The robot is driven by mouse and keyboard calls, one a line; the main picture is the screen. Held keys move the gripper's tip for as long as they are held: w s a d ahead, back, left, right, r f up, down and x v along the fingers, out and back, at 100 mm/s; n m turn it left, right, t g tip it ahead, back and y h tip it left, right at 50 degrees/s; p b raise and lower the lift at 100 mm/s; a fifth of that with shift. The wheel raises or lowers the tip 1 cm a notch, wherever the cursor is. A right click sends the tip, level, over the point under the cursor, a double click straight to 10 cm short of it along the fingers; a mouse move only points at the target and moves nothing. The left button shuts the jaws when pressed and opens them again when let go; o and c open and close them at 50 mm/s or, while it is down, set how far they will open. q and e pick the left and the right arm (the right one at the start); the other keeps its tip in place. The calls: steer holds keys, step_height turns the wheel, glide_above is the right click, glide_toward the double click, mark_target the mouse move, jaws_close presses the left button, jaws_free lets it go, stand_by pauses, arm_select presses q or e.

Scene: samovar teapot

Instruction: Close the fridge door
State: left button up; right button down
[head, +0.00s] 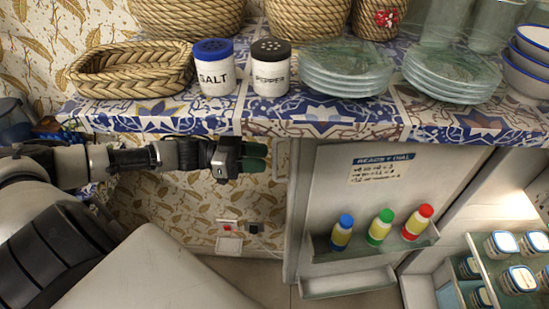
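The fridge door (340,215) stands open below the counter, its pale inner face showing. A pale handle (281,160) is at its left edge. A door shelf (325,252) holds bottles with blue, green and red caps. The fridge interior (465,215) shows to the right of the door, partly cut off by the frame. My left gripper (256,158) reaches in from the left below the counter edge. Its dark green fingertips point at the handle and appear just short of it. The finger gap is too small to read. My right gripper is not in view.
The patterned counter (215,122) above carries a basket (130,70), salt (214,68) and pepper (271,68) shakers, stacked glass plates (345,70) and bowls (527,62). Jars (518,280) stand on the fridge shelves. Bare floor (255,285) shows left of the door.

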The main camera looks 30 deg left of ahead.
mark_target(275, 177)
arm_select(q)
steer(key=shift+x, duration=2.05)
steer(key=shift+c, duration=0.3)
jaws_close()
